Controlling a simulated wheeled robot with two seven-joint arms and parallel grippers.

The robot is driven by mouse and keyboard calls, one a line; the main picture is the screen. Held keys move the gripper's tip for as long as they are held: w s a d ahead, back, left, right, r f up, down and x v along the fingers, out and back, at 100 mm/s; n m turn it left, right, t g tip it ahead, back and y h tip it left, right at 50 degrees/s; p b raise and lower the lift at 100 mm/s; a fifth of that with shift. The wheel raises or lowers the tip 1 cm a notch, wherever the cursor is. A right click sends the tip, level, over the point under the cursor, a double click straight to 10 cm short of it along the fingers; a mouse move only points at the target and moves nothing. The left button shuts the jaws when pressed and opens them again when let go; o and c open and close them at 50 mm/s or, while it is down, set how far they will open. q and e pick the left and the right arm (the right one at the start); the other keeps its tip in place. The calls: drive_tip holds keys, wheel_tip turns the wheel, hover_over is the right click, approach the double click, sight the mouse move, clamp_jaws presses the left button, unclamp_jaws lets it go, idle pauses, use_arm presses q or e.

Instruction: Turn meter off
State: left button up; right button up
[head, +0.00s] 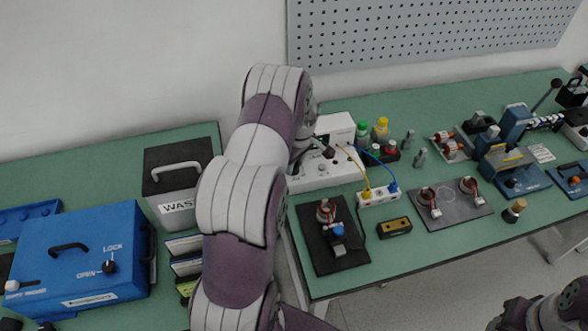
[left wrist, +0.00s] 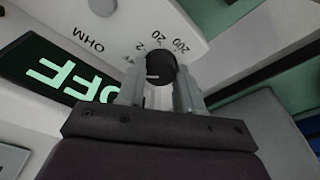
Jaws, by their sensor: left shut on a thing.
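The meter (head: 336,128) is a white box on the right-hand green table, partly hidden behind my left arm in the head view. In the left wrist view its black round knob (left wrist: 160,66) has a white pointer line. Printed marks 2, 20, 200 and OHM surround the knob. The meter's dark display (left wrist: 45,72) shows OFF in green letters, upside down and partly covered by my gripper. My left gripper (left wrist: 159,88) is shut on the knob, one finger on each side. Part of my right arm (head: 545,312) shows at the lower right; its fingertips cannot be made out.
A dark plate with a clamp (head: 322,262) lies in front. A WASTE box (head: 180,158) and blue case (head: 85,240) are on the left table.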

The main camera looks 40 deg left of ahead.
use_arm(q)
drive_tip(key=o, duration=0.6)
drive_tip(key=shift+s+a, duration=0.1)
drive_tip(key=shift+o, duration=0.9)
drive_tip(key=shift+s+a, duration=0.1)
drive_tip(key=shift+s, duration=0.05)
wheel_tip(320, 180, up, 6)
drive_tip(key=p, duration=0.4)
drive_tip(key=shift+r, duration=0.15)
drive_tip(key=shift+f, duration=0.2)
